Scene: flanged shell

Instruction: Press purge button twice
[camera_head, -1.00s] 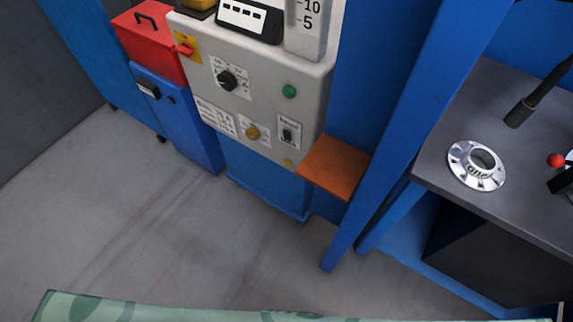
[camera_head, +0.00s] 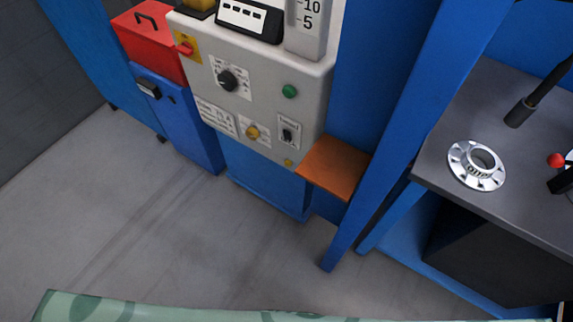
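A grey control panel (camera_head: 265,105) stands upright at the upper middle. It carries a green button (camera_head: 289,91), a yellow button (camera_head: 252,132) with a small label plate, a black rotary knob (camera_head: 227,80), a toggle switch (camera_head: 288,134) and a small yellow spot (camera_head: 289,162) at the lower edge. A red switch on a yellow plate (camera_head: 186,47) is at the left edge. The label text is too small to read, so I cannot tell which button is the purge button. Neither gripper shows.
An orange shelf (camera_head: 335,167) juts out right of the panel, beside a slanted blue post (camera_head: 400,130). A grey bench (camera_head: 510,110) at right bears a metal flange (camera_head: 476,165). A red box (camera_head: 150,40) sits on a blue cabinet (camera_head: 178,115). Grey floor (camera_head: 130,235) in front is clear.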

